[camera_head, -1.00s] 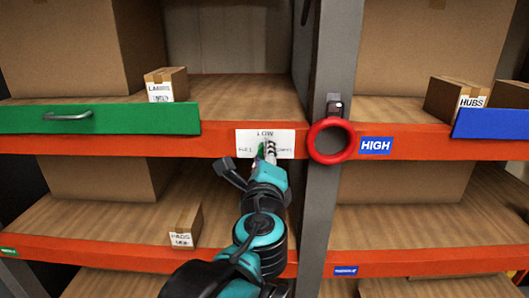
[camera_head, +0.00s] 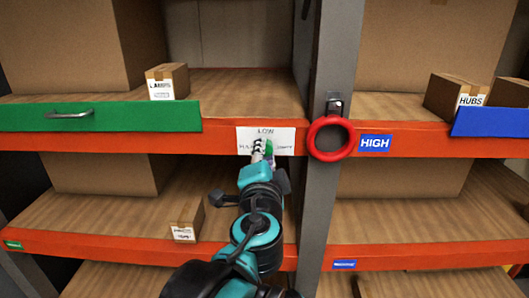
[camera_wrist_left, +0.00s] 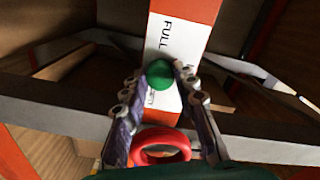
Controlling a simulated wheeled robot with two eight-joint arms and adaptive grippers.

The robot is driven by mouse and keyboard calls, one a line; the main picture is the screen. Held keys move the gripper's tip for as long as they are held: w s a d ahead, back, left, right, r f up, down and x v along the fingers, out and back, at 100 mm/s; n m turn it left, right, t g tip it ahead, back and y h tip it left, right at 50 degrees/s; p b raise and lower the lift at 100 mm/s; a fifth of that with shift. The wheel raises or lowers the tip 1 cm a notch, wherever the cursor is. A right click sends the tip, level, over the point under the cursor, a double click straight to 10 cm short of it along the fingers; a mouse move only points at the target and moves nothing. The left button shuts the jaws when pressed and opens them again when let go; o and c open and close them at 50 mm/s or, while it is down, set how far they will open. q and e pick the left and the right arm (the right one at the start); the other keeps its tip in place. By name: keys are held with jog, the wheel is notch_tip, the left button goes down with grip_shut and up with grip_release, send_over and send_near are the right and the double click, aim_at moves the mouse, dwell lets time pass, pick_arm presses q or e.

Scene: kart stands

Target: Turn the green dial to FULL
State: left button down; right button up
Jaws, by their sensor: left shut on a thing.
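The green dial (camera_head: 269,146) sits on a white label plate (camera_head: 286,133) on the orange shelf edge, and is mostly hidden by my left gripper in the head view. My left gripper (camera_head: 261,148) is shut on the dial. In the wrist view the round green dial (camera_wrist_left: 160,73) lies between the two fingers of the gripper (camera_wrist_left: 159,75). The plate (camera_wrist_left: 187,30) there reads FULL above the dial; another word below it is partly covered. LOW reads at the plate's top in the head view. I cannot tell where the dial points. My right gripper is not in view.
A red ring (camera_head: 331,138) hangs on the grey post (camera_head: 318,205) just right of the plate, with a HIGH label (camera_head: 375,143) beyond it. A green drawer front (camera_head: 125,117) is at left and a blue one (camera_head: 492,122) at right. Boxes stand on the shelves.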

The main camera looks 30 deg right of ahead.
pick_arm(q)
jog(key=shift+n, duration=0.8)
jog(key=c, duration=1.2)
grip_release()
jog(key=shift+w, duration=0.1)
jog(key=v, duration=1.2)
jog(key=shift+f, duration=0.1)
